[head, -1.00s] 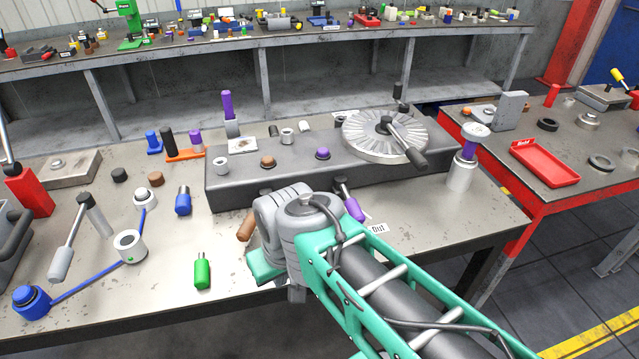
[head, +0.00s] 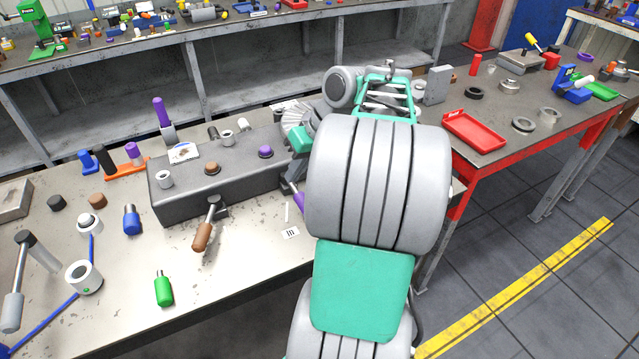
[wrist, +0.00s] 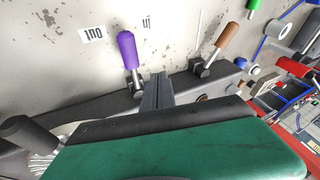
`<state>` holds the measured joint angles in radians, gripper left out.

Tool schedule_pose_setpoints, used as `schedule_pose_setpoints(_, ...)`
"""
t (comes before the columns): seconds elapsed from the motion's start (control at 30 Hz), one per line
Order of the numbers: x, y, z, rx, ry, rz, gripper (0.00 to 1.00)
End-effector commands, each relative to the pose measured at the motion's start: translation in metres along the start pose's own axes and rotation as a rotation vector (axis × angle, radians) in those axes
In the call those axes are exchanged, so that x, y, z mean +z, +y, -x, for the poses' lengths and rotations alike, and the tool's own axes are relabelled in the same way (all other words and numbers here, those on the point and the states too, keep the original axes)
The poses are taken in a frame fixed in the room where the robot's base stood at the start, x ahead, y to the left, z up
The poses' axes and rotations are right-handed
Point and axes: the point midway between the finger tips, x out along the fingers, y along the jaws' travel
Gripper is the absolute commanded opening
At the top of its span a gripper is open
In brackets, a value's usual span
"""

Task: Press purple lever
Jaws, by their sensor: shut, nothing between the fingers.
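The purple lever (wrist: 127,50) sticks out from the side of the dark grey machine box (head: 185,190), beside a brown-handled lever (wrist: 225,38). In the head view only part of its purple handle (head: 298,198) shows, left of my arm. In the wrist view my gripper (wrist: 157,92) is shut and empty. Its fingertips lie just right of the purple lever's base in the picture; I cannot tell whether they touch it. The brown lever (head: 204,236) is in plain sight in the head view.
Printed labels (wrist: 92,34) lie on the table near the purple lever. A purple knob (head: 265,152) and an upright purple handle (head: 160,110) are also on the box. A red tray (head: 474,131) lies on the right table.

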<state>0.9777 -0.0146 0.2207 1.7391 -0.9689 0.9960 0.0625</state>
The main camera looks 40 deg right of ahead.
Motion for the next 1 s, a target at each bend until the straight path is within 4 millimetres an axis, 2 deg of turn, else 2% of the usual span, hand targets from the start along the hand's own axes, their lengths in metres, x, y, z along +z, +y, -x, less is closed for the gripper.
schedule_pose_setpoints(0.03, 0.006, 0.036, 0.024, -0.015, 0.023, -0.031, 0.0)
schedule_pose_setpoints(0.1, 0.021, 0.072, 0.045, -0.037, 0.05, -0.039, 0.0)
schedule_pose_setpoints(0.23, 0.044, 0.108, 0.068, -0.056, 0.082, -0.038, 0.0)
schedule_pose_setpoints(0.33, 0.051, 0.115, 0.073, -0.06, 0.09, -0.035, 0.0)
schedule_pose_setpoints(0.67, 0.05, 0.114, 0.068, -0.06, 0.089, -0.034, 0.0)
schedule_pose_setpoints(0.77, 0.05, 0.113, 0.055, -0.062, 0.088, -0.033, 0.0)
schedule_pose_setpoints(1.0, 0.045, 0.109, 0.006, -0.063, 0.088, -0.034, 0.0)
